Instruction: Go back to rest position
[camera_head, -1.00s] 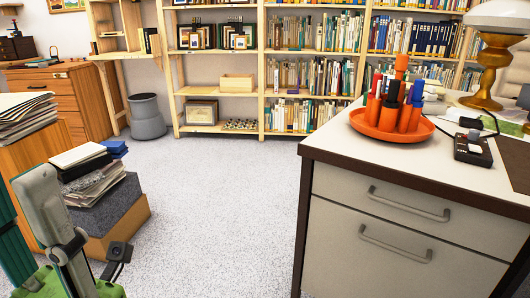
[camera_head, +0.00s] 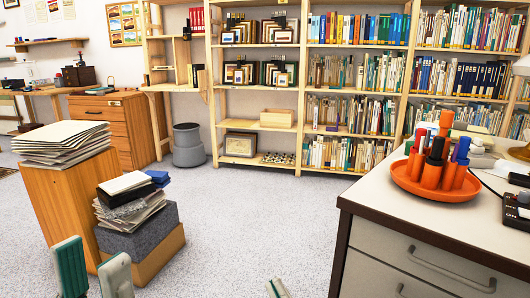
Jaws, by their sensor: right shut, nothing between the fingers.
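My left gripper (camera_head: 93,272) is at the bottom left of the head view, with its two fingertips pointing up. One fingertip is teal and ribbed, the other is pale grey. There is a clear gap between them and nothing is held. My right gripper (camera_head: 277,288) shows only as a small pale and green tip at the bottom edge, shut and empty. Most of both grippers and the arms are below the picture. Both are over the floor, in front of the furniture.
A wooden stand (camera_head: 75,195) with stacked papers (camera_head: 62,138) and a grey box (camera_head: 142,232) with books are at the left. A desk (camera_head: 385,205) with an orange pen holder (camera_head: 436,185) is at the right. A bookshelf (camera_head: 299,95) and grey bin (camera_head: 188,145) stand behind open floor (camera_head: 255,220).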

